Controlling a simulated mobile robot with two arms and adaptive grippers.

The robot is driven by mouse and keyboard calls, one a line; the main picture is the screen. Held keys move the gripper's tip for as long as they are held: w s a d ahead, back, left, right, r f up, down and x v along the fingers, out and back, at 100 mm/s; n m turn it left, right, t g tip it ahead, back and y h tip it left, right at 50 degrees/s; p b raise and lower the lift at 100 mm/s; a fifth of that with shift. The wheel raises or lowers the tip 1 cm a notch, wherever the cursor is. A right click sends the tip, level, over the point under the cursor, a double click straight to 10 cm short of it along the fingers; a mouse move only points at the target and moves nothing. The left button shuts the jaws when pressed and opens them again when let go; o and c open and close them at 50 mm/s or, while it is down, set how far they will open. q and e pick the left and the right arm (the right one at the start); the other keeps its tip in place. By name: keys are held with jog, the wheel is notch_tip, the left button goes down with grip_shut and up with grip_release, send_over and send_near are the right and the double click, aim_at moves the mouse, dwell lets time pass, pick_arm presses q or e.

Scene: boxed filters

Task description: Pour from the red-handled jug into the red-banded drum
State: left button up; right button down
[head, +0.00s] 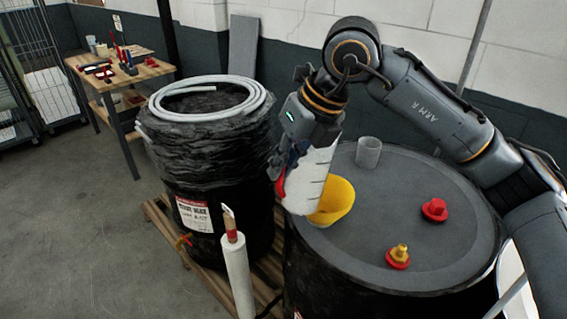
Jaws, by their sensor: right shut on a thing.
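My right gripper (300,152) is shut on a white jug (309,178) with graduation marks. A red part, likely its handle, shows at the jug's left side (281,184). The jug hangs over the left edge of the near drum's grey top (385,235), leaning, and overlaps a yellow funnel (337,200) in the picture. Whether they touch, and whether anything flows, I cannot tell. The funnel stands on the near drum's top. No red band shows clearly on either drum. My left gripper is not in view.
A grey cup (368,152), a red cap (434,209) and a red-and-yellow fitting (398,257) stand on the near drum. A wrapped black drum (215,155) bears a coiled hose (213,91). A white roll (238,275) stands in front. A workbench (150,72) is behind left; left floor is clear.

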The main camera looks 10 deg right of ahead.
jog(key=shift+r+m+g+y, duration=0.4)
jog(key=shift+r+g+y, duration=0.45)
jog(key=shift+y, duration=0.35)
dwell(1.0)
jog(key=shift+w+d+r+g+y, duration=0.15)
jog(key=shift+r+g+y, duration=0.25)
jog(key=shift+y, duration=0.5)
dwell(0.6)
jog(key=shift+w+d+f+m+g+y, duration=0.25)
jog(key=shift+d+m+g+y, duration=0.35)
jog(key=shift+y, duration=0.3)
dwell(1.2)
jog(key=shift+w+d+f+g+y, duration=0.15)
jog(key=shift+w+d+g+y, duration=0.15)
jog(key=shift+y, duration=0.2)
jog(key=shift+w+d+f+g+y, duration=0.2)
jog(key=shift+g+y, duration=0.15)
jog(key=shift+y, duration=0.15)
dwell(1.2)
